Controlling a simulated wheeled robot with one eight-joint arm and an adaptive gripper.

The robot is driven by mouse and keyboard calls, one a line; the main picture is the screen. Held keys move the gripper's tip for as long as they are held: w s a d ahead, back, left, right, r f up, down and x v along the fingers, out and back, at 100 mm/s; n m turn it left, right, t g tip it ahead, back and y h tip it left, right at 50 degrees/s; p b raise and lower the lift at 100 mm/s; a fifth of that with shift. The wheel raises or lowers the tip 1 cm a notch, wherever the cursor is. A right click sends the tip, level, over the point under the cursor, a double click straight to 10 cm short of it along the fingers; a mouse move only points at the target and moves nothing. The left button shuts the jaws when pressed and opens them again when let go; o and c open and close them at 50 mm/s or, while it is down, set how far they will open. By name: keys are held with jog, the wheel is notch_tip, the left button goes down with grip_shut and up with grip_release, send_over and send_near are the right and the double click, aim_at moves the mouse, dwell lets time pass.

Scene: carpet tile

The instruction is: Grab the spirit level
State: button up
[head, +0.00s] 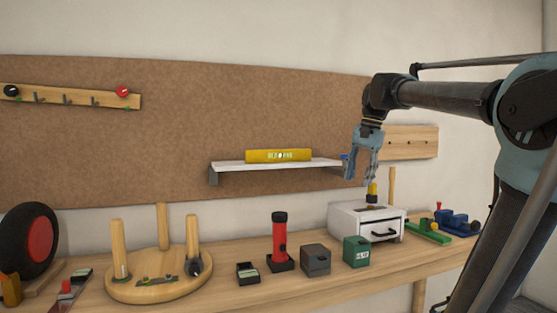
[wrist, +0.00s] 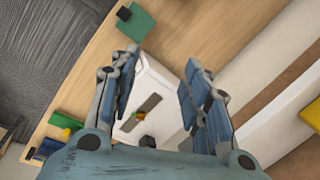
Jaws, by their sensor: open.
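The spirit level, a yellow bar with dark and white markings (head: 279,156), lies along the white wall shelf (head: 235,165) in the head view. My gripper (head: 362,180) hangs fingers down to the right of the shelf's right end, apart from the level and above the white drawer box (head: 350,224). In the wrist view my gripper (wrist: 162,62) is open and empty, with the white box (wrist: 157,80) below between its fingers.
A yellow and black item (head: 372,191) stands up from the drawer box, close under my fingers. A red and black torch (head: 279,238), a grey box (head: 316,259) and a green box (head: 356,252) stand on the bench below the shelf. The air before the shelf looks clear.

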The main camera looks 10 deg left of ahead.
jog(key=w+a+r+m+g, duration=0.1)
jog(key=w+a+r+m, duration=0.35)
jog(key=a+r, duration=0.75)
jog(key=m+g+y, duration=0.1)
jog(key=g, duration=0.1)
send_near(279, 151)
jog(key=f, duration=0.4)
jog(key=shift+s+a+f, duration=0.15)
jog(key=shift+a+f, duration=0.1)
jog(key=shift+f, duration=0.15)
jog(key=shift+m+y, duration=0.25)
jog(key=shift+y, duration=0.05)
jog(key=shift+w+a+x, duration=0.1)
jog(key=shift+a+x, duration=0.1)
jog(key=shift+x, duration=1.15)
jog(key=shift+w+a+x, duration=0.15)
jog(key=shift+a+x, duration=0.05)
jog(key=shift+x, duration=1.15)
jog(key=shift+r, duration=0.1)
grip_shut()
